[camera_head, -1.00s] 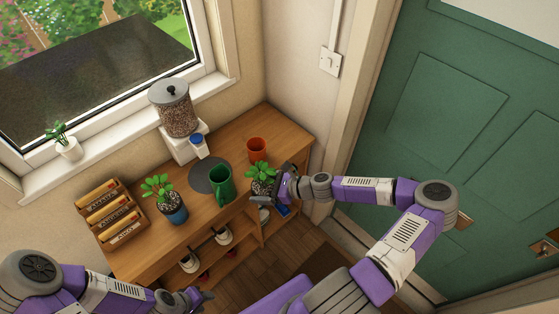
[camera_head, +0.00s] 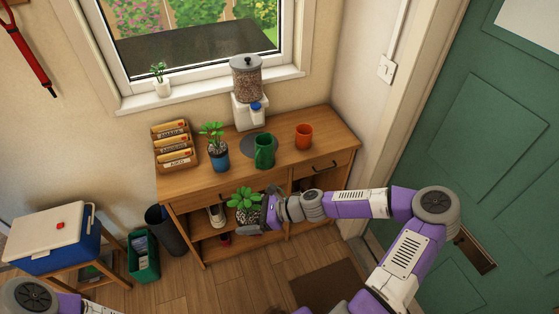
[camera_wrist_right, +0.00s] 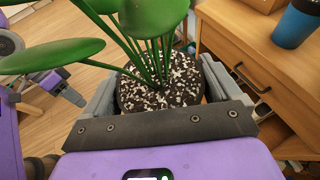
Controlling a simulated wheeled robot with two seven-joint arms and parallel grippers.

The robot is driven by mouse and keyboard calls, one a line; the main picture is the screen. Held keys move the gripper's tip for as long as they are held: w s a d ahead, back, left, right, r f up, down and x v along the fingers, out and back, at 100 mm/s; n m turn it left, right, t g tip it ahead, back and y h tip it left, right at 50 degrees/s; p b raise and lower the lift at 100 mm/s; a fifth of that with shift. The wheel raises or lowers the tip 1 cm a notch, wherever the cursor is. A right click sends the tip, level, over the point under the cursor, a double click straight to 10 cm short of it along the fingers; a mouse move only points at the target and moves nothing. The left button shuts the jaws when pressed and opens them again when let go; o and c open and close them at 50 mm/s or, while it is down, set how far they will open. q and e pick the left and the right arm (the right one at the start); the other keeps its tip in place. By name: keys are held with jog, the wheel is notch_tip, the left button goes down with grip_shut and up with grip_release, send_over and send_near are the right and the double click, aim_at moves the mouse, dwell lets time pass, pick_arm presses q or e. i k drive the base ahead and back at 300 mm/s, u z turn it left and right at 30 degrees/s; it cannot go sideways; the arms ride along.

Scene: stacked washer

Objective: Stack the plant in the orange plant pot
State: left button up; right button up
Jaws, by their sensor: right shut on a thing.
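My right gripper (camera_head: 262,214) is shut on a leafy green plant (camera_head: 244,198), held in front of the cabinet below its top. In the right wrist view, the gripper's fingers (camera_wrist_right: 158,92) clasp both sides of the plant's round, dark, white-flecked soil ball (camera_wrist_right: 160,92). The orange plant pot (camera_head: 304,137) stands upright on the cabinet top, up and to the right of the held plant, apart from it. Its inside is not clear. What looks like my left gripper (camera_wrist_right: 66,90) shows small at the left of the right wrist view; its jaw state is unclear.
On the wooden cabinet (camera_head: 340,132) stand a green mug (camera_head: 264,151), a blue-potted plant (camera_head: 217,150), a dispenser (camera_head: 246,85) and a packet rack (camera_head: 172,145). A grey round mat (camera_head: 250,144) lies by the mug. A stool with a cooler (camera_head: 60,238) stands left.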

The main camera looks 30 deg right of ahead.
aim_at(303, 141)
jog(key=u, duration=0.45)
jog(key=k, duration=0.1)
jog(key=z, duration=0.95)
jog(key=i, duration=1.5)
